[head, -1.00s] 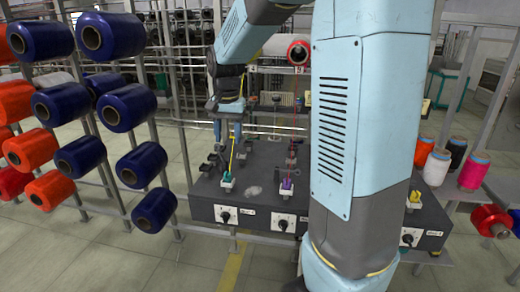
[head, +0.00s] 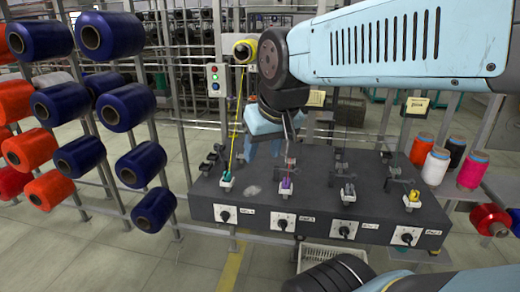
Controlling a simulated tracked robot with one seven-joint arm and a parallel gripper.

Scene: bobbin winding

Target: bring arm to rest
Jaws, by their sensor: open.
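My arm comes in from the right edge and crosses the upper right of the head view. Its wrist bends down near the middle. My gripper (head: 262,147) hangs under the wrist behind the back edge of the dark winding bench (head: 318,190). Its light blue fingers are partly hidden, and they look apart with nothing seen between them.
The bench carries several winding spindles and white dial plates (head: 286,223). Blue (head: 84,154) and orange (head: 30,149) bobbins fill the left rack. Cones (head: 435,167) stand at right. Floor is open at lower left.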

